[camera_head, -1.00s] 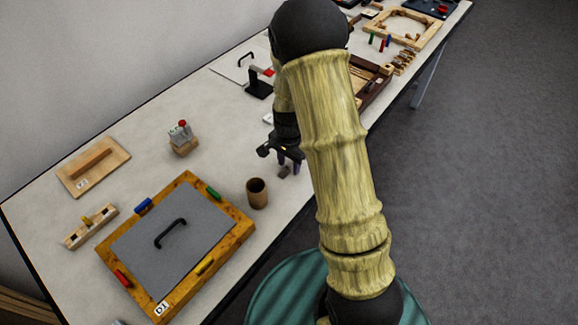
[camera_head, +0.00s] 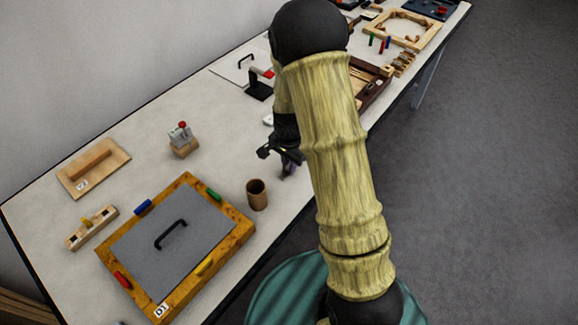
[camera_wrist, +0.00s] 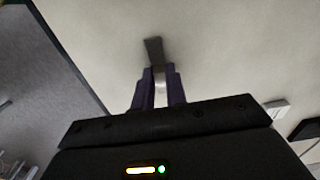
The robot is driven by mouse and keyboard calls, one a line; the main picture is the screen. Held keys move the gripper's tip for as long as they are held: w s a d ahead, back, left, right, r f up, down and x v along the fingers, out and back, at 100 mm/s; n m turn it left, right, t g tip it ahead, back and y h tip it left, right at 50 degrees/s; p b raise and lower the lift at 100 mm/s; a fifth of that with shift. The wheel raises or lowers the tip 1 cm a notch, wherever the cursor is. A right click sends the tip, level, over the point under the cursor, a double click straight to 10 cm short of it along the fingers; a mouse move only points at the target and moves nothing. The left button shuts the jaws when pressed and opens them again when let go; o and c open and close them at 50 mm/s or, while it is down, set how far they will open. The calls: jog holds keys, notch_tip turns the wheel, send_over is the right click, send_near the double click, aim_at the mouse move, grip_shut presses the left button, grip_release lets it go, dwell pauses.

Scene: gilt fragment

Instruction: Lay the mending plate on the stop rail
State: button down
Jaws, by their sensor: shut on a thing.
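A small flat dark grey piece, which looks like the mending plate (camera_wrist: 153,49), shows in the wrist view at the tips of my gripper (camera_wrist: 160,72). The two purple fingers are closed on it, and it sticks out beyond them over the pale bench top. In the head view my gripper (camera_head: 290,168) is low over the bench near its front edge, to the right of the brown cup; the plate is barely visible there. I cannot tell for sure which thing is the stop rail; a wooden board with a raised bar (camera_head: 93,165) lies at the far left.
A brown cup (camera_head: 257,194) stands left of my gripper. A wood-framed grey panel (camera_head: 186,238) with a black handle lies at the front left. A block with a red knob (camera_head: 183,140) and a black stand (camera_head: 259,86) are farther back. Bench between them is clear.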

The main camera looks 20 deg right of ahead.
notch_tip(320, 180, up, 10)
dwell(0.5)
dwell(0.4)
jog(key=shift+r+p, duration=0.7)
jog(key=shift+r, duration=0.25)
jog(key=shift+f, duration=0.1)
